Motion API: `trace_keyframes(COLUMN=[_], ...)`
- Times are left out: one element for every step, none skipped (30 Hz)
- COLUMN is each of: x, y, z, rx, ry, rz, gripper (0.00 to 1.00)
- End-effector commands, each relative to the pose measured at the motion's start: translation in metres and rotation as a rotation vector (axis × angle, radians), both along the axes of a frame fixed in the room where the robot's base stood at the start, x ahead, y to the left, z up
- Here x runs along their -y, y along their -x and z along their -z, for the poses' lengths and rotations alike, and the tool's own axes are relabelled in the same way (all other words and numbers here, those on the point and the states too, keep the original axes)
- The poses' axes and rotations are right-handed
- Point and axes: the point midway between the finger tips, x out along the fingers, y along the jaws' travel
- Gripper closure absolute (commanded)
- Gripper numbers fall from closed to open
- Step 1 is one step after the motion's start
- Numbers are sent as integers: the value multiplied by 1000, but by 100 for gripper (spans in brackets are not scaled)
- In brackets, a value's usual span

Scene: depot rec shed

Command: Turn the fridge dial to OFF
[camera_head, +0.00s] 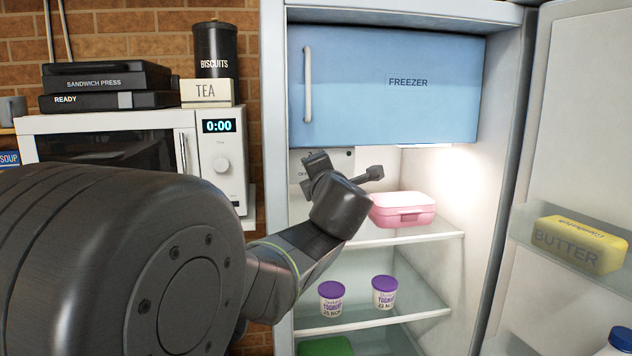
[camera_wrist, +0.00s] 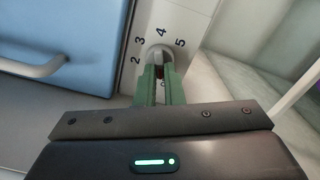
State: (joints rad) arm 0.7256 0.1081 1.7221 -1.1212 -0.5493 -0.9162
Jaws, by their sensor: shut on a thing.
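The fridge dial (camera_wrist: 159,50) is a small grey knob on a pale panel, seen in the wrist view with the numbers 2, 3, 4 and 5 around its far side. My gripper (camera_wrist: 158,72) has its two green fingers shut on the dial, one on each side. The near side of the dial is covered by the fingers, and I cannot tell which mark it points to. In the head view my gripper reaches into the open fridge just under the freezer door. There the control panel (camera_head: 346,158) shows only in part, and the dial is hidden behind my gripper.
The blue freezer door (camera_head: 400,95) is closed above the panel. A pink lunch box (camera_head: 403,211) sits on the shelf close right of my gripper. Two yoghurt pots (camera_head: 331,298) stand below. The fridge door is open at right, holding butter (camera_head: 580,245). A microwave (camera_head: 110,150) stands left.

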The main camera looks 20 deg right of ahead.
Motion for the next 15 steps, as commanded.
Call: trace_keyframes(x=[0, 0, 0, 0, 1, 0, 0, 0, 1, 0, 1, 1, 1, 0, 0], y=[0, 0, 0, 0, 0, 0, 0, 0, 0, 0, 0, 0, 0, 0, 0], z=[3, 3, 3, 3, 3, 3, 3, 3, 2, 2, 2, 2, 2, 2, 2], rx=[-7, -13, -17, -21, -26, -30, -33, -36, -39, -41, -43, -46, -49, -50, -51], ry=[31, 50, 74, 90, 106, 124, 137, 150, 163, 172, 180, 190, 197, 202, 208], rz=[0, 0, 1, 1, 0, 0, 0, 0, 0, 0, 0, -1, 0, 0, 0], gripper=[100, 100, 100, 100, 100, 100, 100, 100, 100, 100, 100, 100, 100, 100, 100])
